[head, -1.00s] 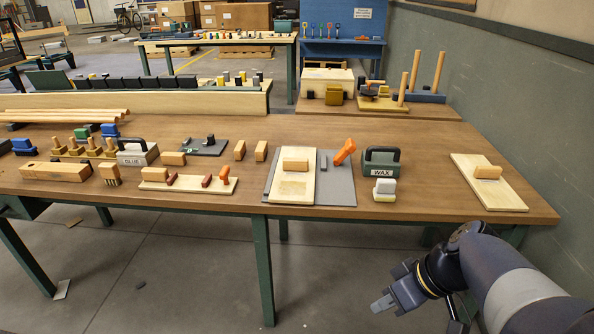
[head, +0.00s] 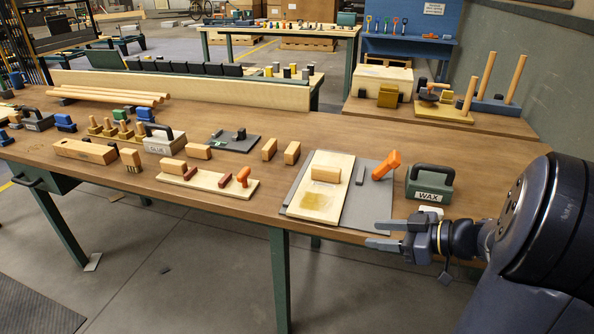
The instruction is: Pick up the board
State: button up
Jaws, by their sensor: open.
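A pale wooden board (head: 311,203) lies on a grey mat (head: 368,215) near the table's front edge. It has a wooden block (head: 326,174) on its far part and a yellowish stain on its near part. A second, longer pale board (head: 208,182) lies to its left, with dark red pieces and an orange-handled tool on it. My gripper (head: 376,235) is open and empty at the front edge, pointing left, in front of the mat's near right corner in the picture. Whether it is over the table I cannot tell. My arm covers the table's right end.
A green WAX box (head: 430,184) with a dark handle stands right of the mat, with a white piece partly hidden by my gripper. An orange tool (head: 386,165) lies on the mat. Loose wooden blocks (head: 269,149) stand behind. Upright pegs (head: 488,80) stand at the back right.

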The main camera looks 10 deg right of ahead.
aim_at(321, 196)
jog(key=i+l+u, duration=0.45)
jog(key=i+l, duration=0.3)
jog(key=l, duration=0.1)
